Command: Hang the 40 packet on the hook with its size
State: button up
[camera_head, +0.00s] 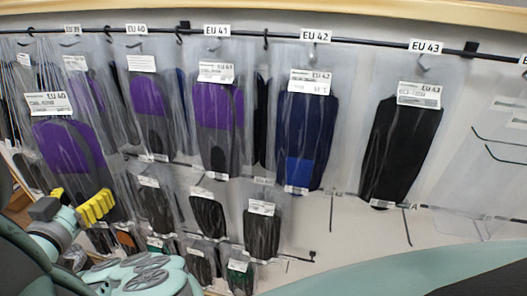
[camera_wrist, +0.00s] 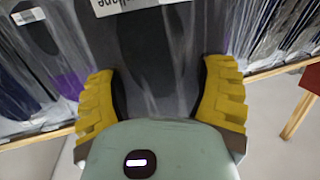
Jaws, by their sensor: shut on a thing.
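My gripper (camera_head: 82,205), with yellow fingers, is at the lower left of the head view. It is shut on the EU 40 packet (camera_head: 68,148), a clear bag with a purple and dark grey insole and a white label reading EU 40. In the wrist view the gripper (camera_wrist: 160,100) has one finger at each side of the packet (camera_wrist: 150,55), whose label shows at the top edge. The packet hangs upright in front of the rack's left part. The EU 40 sign (camera_head: 136,29) is on the top rail, up and right of the packet. A packet (camera_head: 148,100) hangs below that sign.
More packets hang under the EU 41 (camera_head: 216,31), EU 42 (camera_head: 315,36) and EU 43 (camera_head: 425,46) signs. Lower rows hold several smaller packets (camera_head: 208,215). Bare hooks (camera_head: 500,150) show at the right. A wooden board edge (camera_head: 400,22) runs above the rail.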

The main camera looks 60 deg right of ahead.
jog(key=d+p, duration=0.2)
jog(key=w+d+p, duration=0.1)
jog(key=d, duration=0.1)
jog(key=shift+w+r, duration=0.1)
jog(key=shift+r, duration=0.2)
jog(key=shift+s+p+x, duration=0.2)
jog(key=shift+p+x, duration=0.55)
jog(key=shift+x, duration=0.6)
jog(key=shift+d, duration=0.15)
